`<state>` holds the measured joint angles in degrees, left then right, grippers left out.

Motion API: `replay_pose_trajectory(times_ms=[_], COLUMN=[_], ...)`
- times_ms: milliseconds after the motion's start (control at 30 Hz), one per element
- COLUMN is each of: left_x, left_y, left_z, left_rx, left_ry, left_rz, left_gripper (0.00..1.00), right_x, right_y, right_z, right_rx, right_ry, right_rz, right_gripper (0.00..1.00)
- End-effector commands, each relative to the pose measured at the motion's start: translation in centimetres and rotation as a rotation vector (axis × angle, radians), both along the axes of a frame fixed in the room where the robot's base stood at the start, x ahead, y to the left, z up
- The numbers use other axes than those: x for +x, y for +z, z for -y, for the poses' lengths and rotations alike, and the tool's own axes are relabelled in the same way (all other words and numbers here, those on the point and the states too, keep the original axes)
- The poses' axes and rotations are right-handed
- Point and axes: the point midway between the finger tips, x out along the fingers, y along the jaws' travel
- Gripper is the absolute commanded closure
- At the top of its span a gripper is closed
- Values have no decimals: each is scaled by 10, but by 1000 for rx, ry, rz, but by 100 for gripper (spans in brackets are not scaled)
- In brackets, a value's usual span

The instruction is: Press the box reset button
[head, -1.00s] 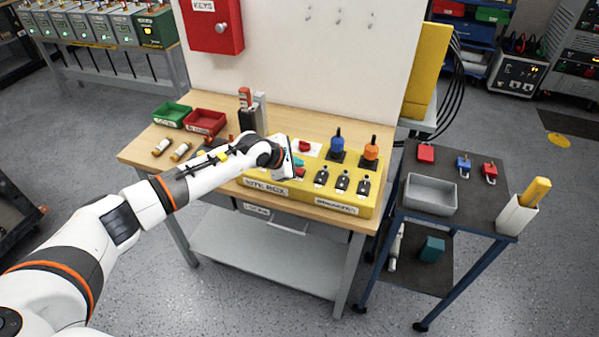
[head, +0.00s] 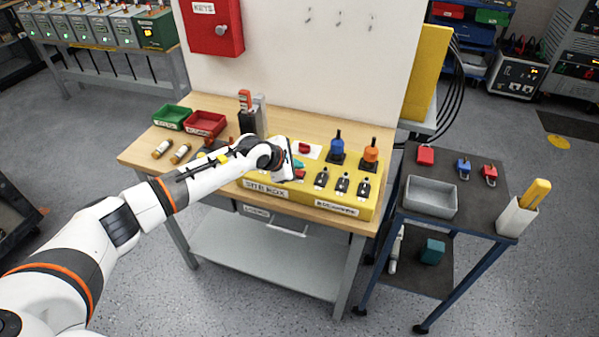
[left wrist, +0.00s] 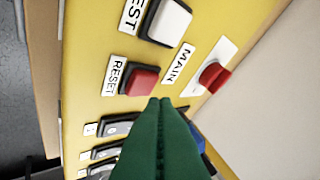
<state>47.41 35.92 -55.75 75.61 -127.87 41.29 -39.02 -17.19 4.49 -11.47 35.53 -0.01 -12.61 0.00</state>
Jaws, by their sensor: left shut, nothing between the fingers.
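The yellow site box (head: 312,200) sits on the wooden workbench in the head view. In the left wrist view, its red square reset button (left wrist: 139,80) stands in a dark frame beside a RESET label (left wrist: 116,76). My left gripper (left wrist: 166,101) shows green fingers shut together with nothing between them. In that view their tips appear just below and to the right of the reset button; I cannot tell whether they touch it. In the head view the left gripper (head: 298,163) is over the box's left part. My right gripper is not in view.
A white test button (left wrist: 170,22) and a red main switch (left wrist: 213,76) flank the reset button. Black switches (head: 342,183), a blue knob (head: 337,145) and an orange knob (head: 371,152) are on the box's right part. Green (head: 172,117) and red (head: 205,124) bins stand left.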

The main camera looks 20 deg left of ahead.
Motion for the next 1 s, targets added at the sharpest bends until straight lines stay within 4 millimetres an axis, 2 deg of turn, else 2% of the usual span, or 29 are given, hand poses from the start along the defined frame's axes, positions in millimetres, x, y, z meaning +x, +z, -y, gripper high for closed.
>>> replay_pose_trajectory(times_ms=[700, 1000], left_x=[0, 0], left_y=[0, -9], left_z=[0, 0], left_rx=[0, 0], left_ry=[0, 0], left_rz=[0, 0], left_gripper=[100, 100], right_x=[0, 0], right_y=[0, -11], right_z=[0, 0], right_rx=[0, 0], right_ry=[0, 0], right_rz=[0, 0], right_gripper=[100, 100])
